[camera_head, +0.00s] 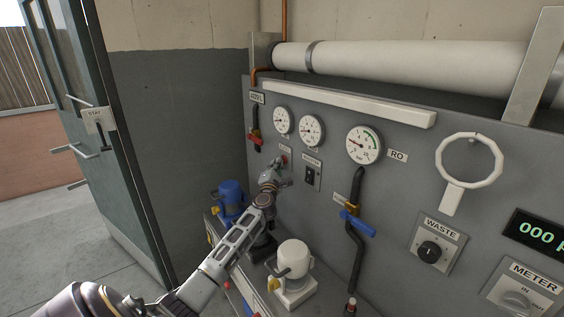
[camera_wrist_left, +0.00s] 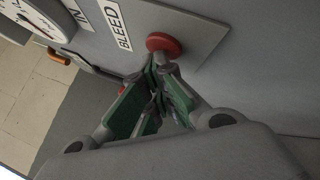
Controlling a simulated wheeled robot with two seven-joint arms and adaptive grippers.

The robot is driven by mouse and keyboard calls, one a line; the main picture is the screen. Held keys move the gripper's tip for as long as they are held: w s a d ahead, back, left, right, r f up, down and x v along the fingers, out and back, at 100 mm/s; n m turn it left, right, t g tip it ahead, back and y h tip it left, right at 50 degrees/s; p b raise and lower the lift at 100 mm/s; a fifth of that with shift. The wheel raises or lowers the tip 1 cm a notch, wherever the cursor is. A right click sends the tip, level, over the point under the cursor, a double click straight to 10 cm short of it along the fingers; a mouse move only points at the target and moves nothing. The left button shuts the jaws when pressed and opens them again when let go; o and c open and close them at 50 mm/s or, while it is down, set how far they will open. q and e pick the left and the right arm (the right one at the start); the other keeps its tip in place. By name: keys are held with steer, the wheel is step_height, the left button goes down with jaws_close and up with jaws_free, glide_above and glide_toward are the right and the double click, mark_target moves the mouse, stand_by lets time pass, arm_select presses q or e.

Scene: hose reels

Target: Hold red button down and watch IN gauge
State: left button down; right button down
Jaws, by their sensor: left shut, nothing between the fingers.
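The red button (camera_wrist_left: 164,43) sits on a grey plate labelled BLEED (camera_wrist_left: 116,24) in the left wrist view. In the head view the red button (camera_head: 284,159) is small, just above my gripper. My left gripper (camera_wrist_left: 160,72) is shut and empty, its fingertips right at the button's edge; I cannot tell if they touch or press it. It also shows in the head view (camera_head: 277,174) against the panel. A white gauge (camera_wrist_left: 32,18) beside the IN label (camera_wrist_left: 81,11) is partly cut off. In the head view the leftmost gauge (camera_head: 282,120) is above the button; its label is too small to read.
A second gauge (camera_head: 311,130) and the RO gauge (camera_head: 364,145) are to the right. A black switch (camera_head: 311,177) is close to the gripper's right. A blue pump (camera_head: 230,199) and a white pump (camera_head: 293,262) stand below. A blue-handled valve (camera_head: 357,222) juts out.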

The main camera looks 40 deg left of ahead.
steer(key=shift+a, duration=0.85)
steer(key=shift+d, duration=0.1)
steer(key=shift+d, duration=0.75)
